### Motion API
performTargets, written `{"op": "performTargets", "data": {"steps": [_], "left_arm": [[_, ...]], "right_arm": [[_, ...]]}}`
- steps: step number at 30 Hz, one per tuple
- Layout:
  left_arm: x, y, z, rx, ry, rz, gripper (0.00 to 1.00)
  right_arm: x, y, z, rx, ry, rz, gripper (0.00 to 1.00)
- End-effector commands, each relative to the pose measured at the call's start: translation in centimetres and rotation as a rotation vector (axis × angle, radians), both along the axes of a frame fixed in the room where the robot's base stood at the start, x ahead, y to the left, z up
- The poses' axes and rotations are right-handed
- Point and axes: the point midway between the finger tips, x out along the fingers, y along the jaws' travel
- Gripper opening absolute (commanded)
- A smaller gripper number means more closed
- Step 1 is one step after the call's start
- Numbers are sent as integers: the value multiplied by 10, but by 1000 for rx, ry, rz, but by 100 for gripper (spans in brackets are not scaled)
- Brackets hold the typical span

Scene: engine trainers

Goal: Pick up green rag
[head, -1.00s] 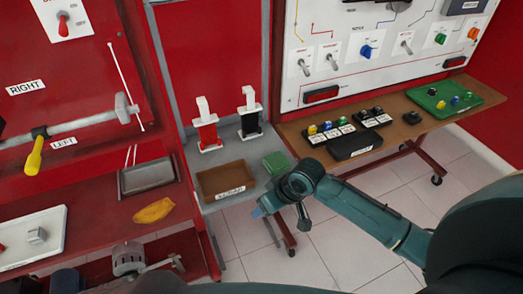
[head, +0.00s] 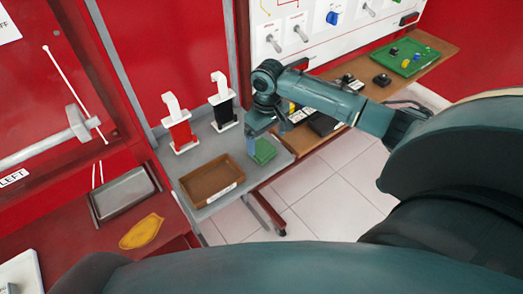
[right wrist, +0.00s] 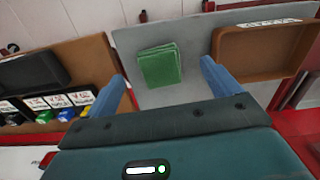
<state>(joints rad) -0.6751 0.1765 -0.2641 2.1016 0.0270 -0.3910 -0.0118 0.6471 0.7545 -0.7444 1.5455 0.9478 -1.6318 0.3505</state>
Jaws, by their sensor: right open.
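The green rag (head: 263,151) is a small folded square lying flat on the grey shelf (head: 232,200), beside a brown tray. It also shows in the right wrist view (right wrist: 160,65), fully visible between and beyond my two blue fingers. My right gripper (head: 256,146) is above the rag in the head view. In the right wrist view my right gripper (right wrist: 162,88) is open and empty, with its fingers on either side of the rag's line and apart from it. My left gripper is not in view.
The brown tray (head: 210,177) stands close beside the rag; its wall is near one finger in the right wrist view. Red (head: 180,135) and black (head: 223,112) dispensers stand behind. A yellow rag (head: 142,231) lies on the red bench. Black switch boxes (right wrist: 32,72) sit on the brown table.

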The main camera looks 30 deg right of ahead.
Motion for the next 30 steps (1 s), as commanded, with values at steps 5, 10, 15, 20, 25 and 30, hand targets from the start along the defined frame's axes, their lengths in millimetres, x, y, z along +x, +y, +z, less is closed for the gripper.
{"op": "performTargets", "data": {"steps": [5,10,15,20,25,30], "left_arm": [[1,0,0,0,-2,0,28],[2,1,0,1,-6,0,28],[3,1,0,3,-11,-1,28],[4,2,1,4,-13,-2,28],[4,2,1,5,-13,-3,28],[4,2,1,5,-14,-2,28]], "right_arm": [[1,0,-12,0,-1,1,89],[4,-3,-36,1,1,0,89],[5,-4,-57,-1,-1,2,89],[5,-4,-61,-1,-3,2,89],[5,-4,-60,-1,-3,2,86],[5,-4,-60,-1,-3,2,72]]}}
